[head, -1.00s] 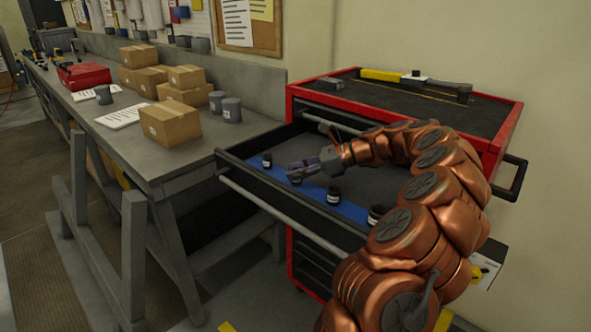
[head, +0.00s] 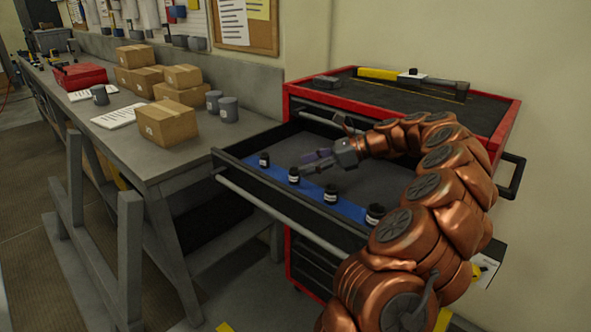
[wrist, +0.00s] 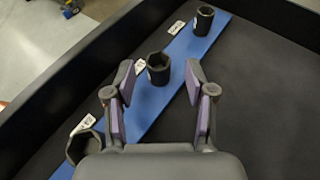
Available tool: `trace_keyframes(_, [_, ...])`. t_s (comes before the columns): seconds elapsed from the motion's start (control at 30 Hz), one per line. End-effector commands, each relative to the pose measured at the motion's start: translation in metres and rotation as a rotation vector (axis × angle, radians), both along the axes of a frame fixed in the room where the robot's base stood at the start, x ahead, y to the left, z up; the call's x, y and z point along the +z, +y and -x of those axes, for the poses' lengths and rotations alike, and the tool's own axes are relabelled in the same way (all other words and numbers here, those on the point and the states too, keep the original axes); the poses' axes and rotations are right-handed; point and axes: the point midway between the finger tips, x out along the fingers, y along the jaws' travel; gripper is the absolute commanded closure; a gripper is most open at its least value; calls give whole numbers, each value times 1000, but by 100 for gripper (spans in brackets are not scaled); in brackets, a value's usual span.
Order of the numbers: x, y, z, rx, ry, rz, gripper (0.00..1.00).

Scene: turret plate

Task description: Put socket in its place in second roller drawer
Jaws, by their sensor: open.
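Several black sockets with white labels stand upright in a row on a blue strip (head: 315,192) in the open drawer (head: 240,170). The socket second from the left in the head view (head: 294,175) stands on the strip, and a socket (wrist: 158,68) lies between and just beyond my fingertips in the wrist view. My gripper (head: 312,165) is open and empty inside the drawer, behind the row in the head view. In the wrist view its two fingers (wrist: 159,70) are spread wide, apart from the socket. Another socket (wrist: 203,21) stands farther off, and a larger one (wrist: 84,147) is partly hidden by my gripper.
The red tool cabinet (head: 509,130) has a dark top with a yellow-and-grey tool (head: 410,78) on it. A grey workbench (head: 165,165) with cardboard boxes (head: 168,121) stands to the left. The drawer's walls surround my gripper; its dark floor beside the strip is bare.

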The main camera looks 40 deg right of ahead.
Motion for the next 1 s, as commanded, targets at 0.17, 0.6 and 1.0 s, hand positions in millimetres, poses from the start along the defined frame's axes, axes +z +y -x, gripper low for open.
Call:
trace_keyframes(0.17, [10,-22,17,-3,-1,3,45])
trace_keyframes(0.6, [28,-53,43,-1,-1,2,45])
trace_keyframes(1.0, [32,-50,45,16,-5,7,45])
